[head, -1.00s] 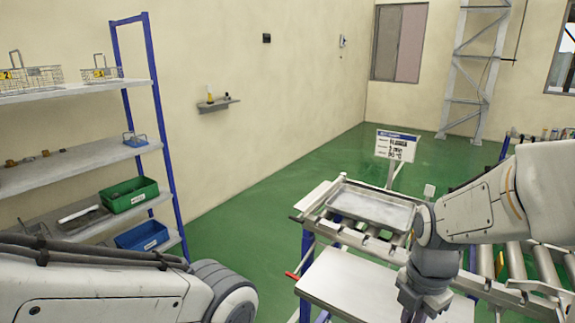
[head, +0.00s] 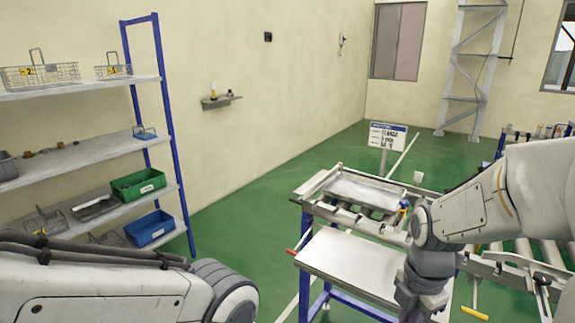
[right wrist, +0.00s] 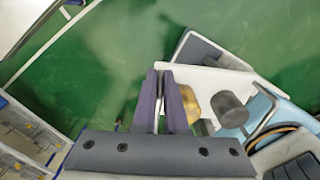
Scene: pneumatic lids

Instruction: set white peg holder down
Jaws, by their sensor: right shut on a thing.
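The white peg holder (right wrist: 206,82) shows in the right wrist view as a white plate with a brass peg (right wrist: 191,105) and a dark grey round peg (right wrist: 232,110) beside the jaws. My right gripper (right wrist: 167,92) is shut on it at the plate's left part. In the head view my right gripper (head: 425,305) is at the bottom edge, in front of the metal table (head: 345,262), and the holder is hidden or out of frame. My left arm shows at lower left, but its gripper is out of view.
The metal table's lower top is bare. A rack with a metal tray (head: 365,192) and a sign (head: 387,136) stand behind it. Shelving with a green bin (head: 138,184), a blue bin (head: 150,229) and wire baskets (head: 40,76) is at left. A roller conveyor (head: 524,255) is at right.

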